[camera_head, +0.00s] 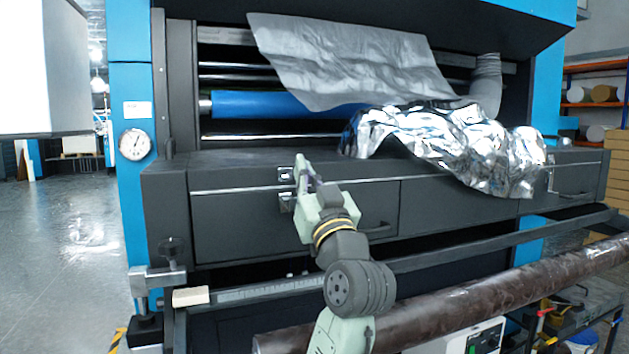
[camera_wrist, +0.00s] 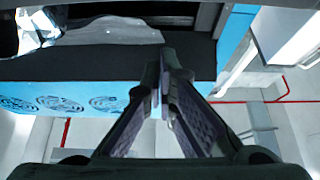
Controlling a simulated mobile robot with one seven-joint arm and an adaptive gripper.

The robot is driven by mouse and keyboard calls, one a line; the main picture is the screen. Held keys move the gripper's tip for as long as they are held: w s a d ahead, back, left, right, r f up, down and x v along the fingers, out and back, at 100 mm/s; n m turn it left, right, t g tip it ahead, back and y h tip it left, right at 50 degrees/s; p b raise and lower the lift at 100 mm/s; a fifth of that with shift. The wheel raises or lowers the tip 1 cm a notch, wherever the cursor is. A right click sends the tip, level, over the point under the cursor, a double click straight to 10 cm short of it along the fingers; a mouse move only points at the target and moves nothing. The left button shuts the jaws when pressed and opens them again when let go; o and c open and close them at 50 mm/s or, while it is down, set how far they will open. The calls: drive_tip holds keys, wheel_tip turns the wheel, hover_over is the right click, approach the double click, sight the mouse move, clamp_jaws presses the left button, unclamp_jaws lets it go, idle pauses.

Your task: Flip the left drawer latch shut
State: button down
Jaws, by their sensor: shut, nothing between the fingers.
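The left drawer (camera_head: 240,222) is a dark grey front panel that looks closed, with a handle at its right. Its metal latch (camera_head: 285,174) sits on the top seam, with a second metal piece (camera_head: 287,203) just below on the drawer face. My gripper (camera_head: 302,168) is shut and empty, just right of the latch in the head view and overlapping its edge. I cannot tell whether it touches the latch or how the latch lever stands. In the wrist view my gripper's fingers (camera_wrist: 166,60) meet at the tips; the latch is not clear there.
Crumpled silver foil (camera_head: 470,140) drapes over the machine's top right, near a right-hand latch (camera_head: 550,175). A rail (camera_head: 430,260) and a brown marbled roll (camera_head: 470,300) run across the front, below the drawers. A pressure gauge (camera_head: 135,144) is at left.

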drive_tip(key=shift+w+a+f, duration=0.1)
drive_tip(key=shift+w+f, duration=0.1)
drive_tip(key=shift+f, duration=0.75)
drive_tip(key=shift+w+a+f, duration=0.1)
drive_tip(key=shift+w+f, duration=0.1)
drive_tip(key=shift+f, duration=0.75)
drive_tip(key=shift+d, duration=0.1)
drive_tip(key=shift+f, duration=0.1)
drive_tip(key=shift+s+f+t+b, duration=0.1)
drive_tip(key=shift+f+t+b, duration=0.3)
drive_tip(key=shift+b, duration=0.55)
drive_tip(key=shift+s+f+t+b, duration=0.1)
drive_tip(key=shift+f+t+b, duration=0.3)
drive_tip(key=shift+b, duration=0.7)
drive_tip(key=shift+w+f+b, duration=0.2)
drive_tip(key=shift+f+b, duration=2.15)
drive_tip(key=shift+b, duration=0.65)
drive_tip(key=shift+r, duration=0.1)
